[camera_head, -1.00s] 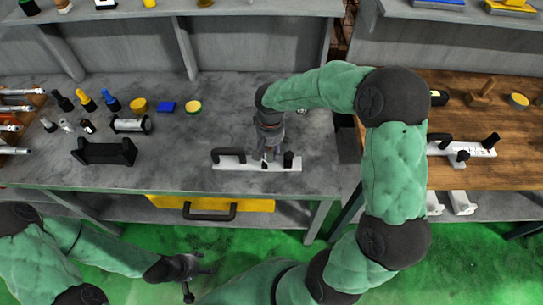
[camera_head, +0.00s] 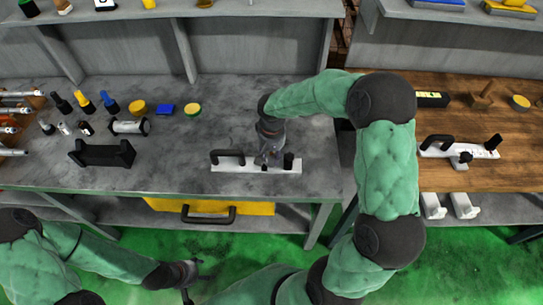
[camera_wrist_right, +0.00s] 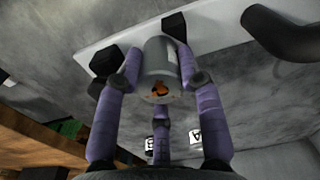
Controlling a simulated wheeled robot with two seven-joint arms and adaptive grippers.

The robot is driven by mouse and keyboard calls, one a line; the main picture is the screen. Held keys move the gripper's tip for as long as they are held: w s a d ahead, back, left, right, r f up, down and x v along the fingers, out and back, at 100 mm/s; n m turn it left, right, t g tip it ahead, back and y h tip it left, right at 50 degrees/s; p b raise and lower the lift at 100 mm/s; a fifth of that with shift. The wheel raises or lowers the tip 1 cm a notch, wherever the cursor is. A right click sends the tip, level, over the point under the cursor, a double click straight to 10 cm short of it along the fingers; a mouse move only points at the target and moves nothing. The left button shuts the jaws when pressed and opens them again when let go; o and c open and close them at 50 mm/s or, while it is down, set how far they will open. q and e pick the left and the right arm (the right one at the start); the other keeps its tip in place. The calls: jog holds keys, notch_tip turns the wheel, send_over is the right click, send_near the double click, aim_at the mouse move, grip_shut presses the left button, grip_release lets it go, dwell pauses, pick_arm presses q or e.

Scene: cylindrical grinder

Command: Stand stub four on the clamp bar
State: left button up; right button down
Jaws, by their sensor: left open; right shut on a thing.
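A grey cylindrical stub (camera_wrist_right: 160,72) is in my right gripper (camera_head: 268,158), between its purple fingers in the right wrist view. The clamp bar (camera_wrist_right: 120,42) is behind the stub in the right wrist view. I cannot tell whether the stub touches it. My left gripper (camera_head: 192,274) is open and empty, low in front of the bench.
A black cradle (camera_head: 103,153) and several small bottles and cylinders stand at the bench's left. A similar white bar (camera_head: 435,150) lies on the wooden table at right.

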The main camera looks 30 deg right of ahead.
jog(key=shift+s+a+f, duration=0.1)
jog(key=shift+s+f, duration=0.15)
jog(key=shift+f, duration=0.25)
jog(key=shift+s+a+f, duration=0.1)
jog(key=shift+s+f, duration=0.15)
jog(key=shift+f, duration=0.2)
jog(key=shift+b, duration=0.3)
jog(key=c, duration=1)
grip_release()
jog(key=shift+s+f, duration=0.1)
jog(key=shift+o, duration=1.1)
jog(key=shift+f, duration=0.1)
jog(key=shift+w+d+f, duration=0.15)
jog(key=shift+w+f, duration=0.05)
jog(key=shift+w, duration=0.2)
jog(key=shift+w+r, duration=0.1)
jog(key=shift+r, duration=0.25)
